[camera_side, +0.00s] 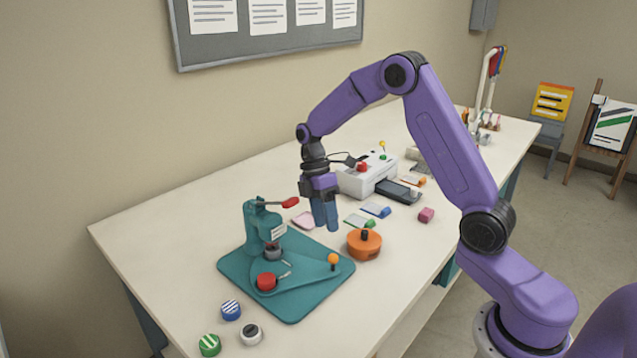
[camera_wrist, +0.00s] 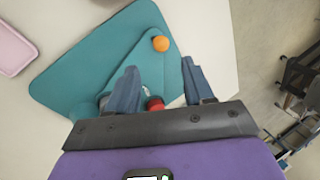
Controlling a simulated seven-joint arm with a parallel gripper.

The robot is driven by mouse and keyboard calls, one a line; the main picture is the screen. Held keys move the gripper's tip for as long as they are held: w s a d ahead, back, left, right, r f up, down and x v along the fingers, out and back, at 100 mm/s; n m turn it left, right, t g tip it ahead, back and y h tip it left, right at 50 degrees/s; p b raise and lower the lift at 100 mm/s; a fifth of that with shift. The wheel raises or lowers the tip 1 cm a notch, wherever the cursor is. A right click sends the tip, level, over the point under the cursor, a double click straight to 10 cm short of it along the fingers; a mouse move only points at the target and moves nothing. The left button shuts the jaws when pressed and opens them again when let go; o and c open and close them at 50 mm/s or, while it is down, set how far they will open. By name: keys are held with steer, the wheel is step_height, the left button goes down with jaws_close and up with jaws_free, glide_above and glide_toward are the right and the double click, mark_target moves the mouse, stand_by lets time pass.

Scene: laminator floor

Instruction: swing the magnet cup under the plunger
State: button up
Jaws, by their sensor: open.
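A teal press (camera_side: 262,228) with a red-tipped lever (camera_side: 290,202) stands on a flat teal base (camera_side: 305,304). A teal swing plate (camera_side: 305,276) on the base has an orange ball knob (camera_side: 333,259), also seen in the wrist view (camera_wrist: 160,44). A grey cup (camera_side: 272,253) sits beneath the press head, and a red-topped cup (camera_side: 266,282) sits toward the front. I cannot tell from markings which is the magnet cup. My gripper (camera_side: 327,222) is open and empty above the plate's knob side. In the wrist view the knob lies just beyond the fingertips (camera_wrist: 160,70), roughly centred between them.
An orange round tool (camera_side: 364,246) stands close right of the base. A pink tray (camera_side: 303,220) lies behind it. A white machine (camera_side: 365,178) stands further back. The left tabletop is clear.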

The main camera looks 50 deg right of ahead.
steer(key=v, duration=0.9)
steer(key=shift+r, duration=0.1)
steer(key=s+a+r+t+h, duration=0.2)
steer(key=s+a, duration=0.8)
steer(key=s, duration=0.3)
steer(key=s+f+m+t+y, duration=0.1)
steer(key=s+f+t, duration=0.1)
steer(key=s, duration=1.7)
steer(key=shift+s+d+f+m, duration=0.3)
steer(key=shift+d+f+m, duration=0.1)
steer(key=shift+f, duration=0.2)
